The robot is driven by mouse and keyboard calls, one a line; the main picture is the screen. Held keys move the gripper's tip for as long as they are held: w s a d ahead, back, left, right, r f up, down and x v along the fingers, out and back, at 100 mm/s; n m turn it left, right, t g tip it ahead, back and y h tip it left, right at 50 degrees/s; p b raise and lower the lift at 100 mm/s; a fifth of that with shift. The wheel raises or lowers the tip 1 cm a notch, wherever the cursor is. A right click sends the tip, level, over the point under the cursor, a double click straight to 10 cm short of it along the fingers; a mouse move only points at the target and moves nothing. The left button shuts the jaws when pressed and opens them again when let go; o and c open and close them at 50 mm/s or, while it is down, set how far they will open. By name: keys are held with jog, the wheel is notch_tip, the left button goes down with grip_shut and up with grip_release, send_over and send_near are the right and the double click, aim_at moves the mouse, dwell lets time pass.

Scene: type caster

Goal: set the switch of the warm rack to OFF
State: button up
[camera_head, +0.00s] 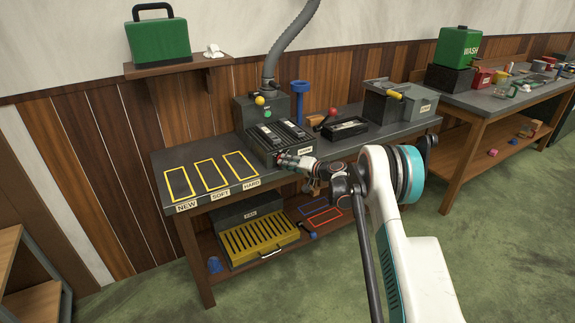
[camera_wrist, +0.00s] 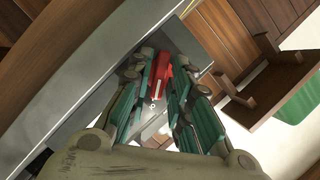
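The warm rack (camera_head: 268,142) is a dark slotted unit on the workbench in the head view, with a small label at its front right corner. My gripper (camera_head: 281,158) is at its front edge, fingers pointing left. In the wrist view, a red part (camera_wrist: 166,68), possibly the rack's switch, shows between the tips of my gripper (camera_wrist: 168,82). The teal finger pads stand apart on both sides of it, and I cannot tell whether they touch it. The switch's setting cannot be read, and my gripper hides that area in the head view.
The workbench (camera_head: 205,192) has yellow-outlined areas at left. A dark tray (camera_head: 345,128) and a grey box (camera_head: 400,103) stand right of the rack. A grey hose (camera_head: 290,42) rises behind it. A yellow grate (camera_head: 258,238) sits on the lower shelf.

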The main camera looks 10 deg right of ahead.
grip_shut()
dwell(0.3)
jog(key=n+h, duration=0.1)
jog(key=n, duration=0.1)
jog(key=n+h+p, duration=0.1)
jog(key=n+h, duration=0.1)
jog(key=n, duration=0.1)
jog(key=n+h, duration=0.1)
jog(key=n, duration=0.1)
jog(key=shift+s+a+r+h, duration=0.15)
jog(key=shift+a+h, duration=0.1)
jog(key=shift+h, duration=0.15)
jog(key=shift+n+t, duration=0.3)
dwell(0.5)
grip_release()
